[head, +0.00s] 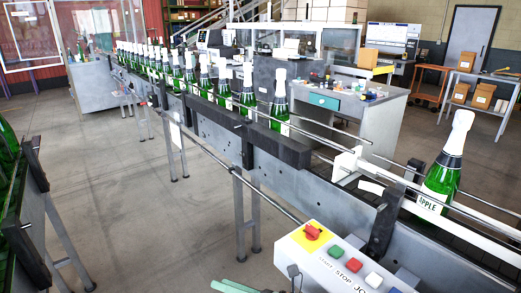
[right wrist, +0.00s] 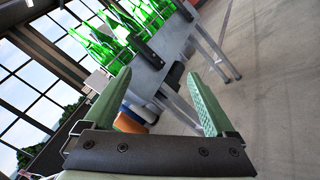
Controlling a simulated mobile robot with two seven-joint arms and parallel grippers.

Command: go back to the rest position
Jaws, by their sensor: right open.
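My right gripper (head: 232,287) shows only as pale green fingers at the bottom edge of the head view, left of the control box. In the right wrist view my right gripper (right wrist: 160,76) is open, its two green fingers wide apart with nothing between them. A green bottle (head: 437,185) with a white foil top and an APPLE label stands upright on the conveyor (head: 225,122) at the right. My left gripper is not in view.
A control box (head: 335,262) with a red knob and coloured buttons is at the bottom. Several green bottles (head: 190,75) line the conveyor. Another line with green bottles (head: 8,150) is at the left edge. Between them is bare floor (head: 110,190). The wrist view shows green bottles (right wrist: 105,40) too.

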